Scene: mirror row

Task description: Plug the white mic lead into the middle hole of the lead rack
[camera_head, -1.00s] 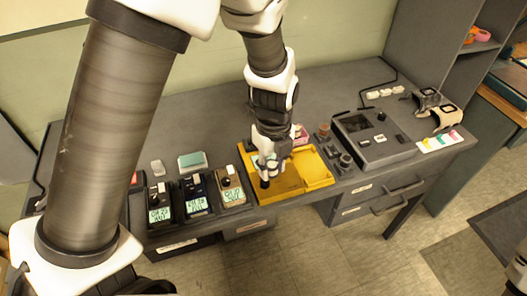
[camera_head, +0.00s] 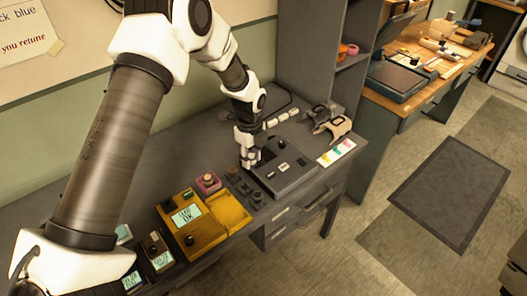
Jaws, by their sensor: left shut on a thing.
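My left gripper (camera_head: 247,158) is just left of a dark grey box with controls (camera_head: 283,170), low over the desk. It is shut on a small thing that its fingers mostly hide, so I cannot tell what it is. I cannot pick out the white mic lead for certain. A low dark unit with several knobs (camera_head: 257,197) stands in front of the gripper; I cannot tell whether it is the lead rack, and no middle hole shows. My right gripper is out of view.
An open yellow case (camera_head: 232,212) with a display lies on the desk. A pink box (camera_head: 208,182) is behind it. Small white blocks (camera_head: 283,117) and two pale-and-dark devices (camera_head: 335,127) stand at the back right. A color card (camera_head: 337,152) lies by the desk edge.

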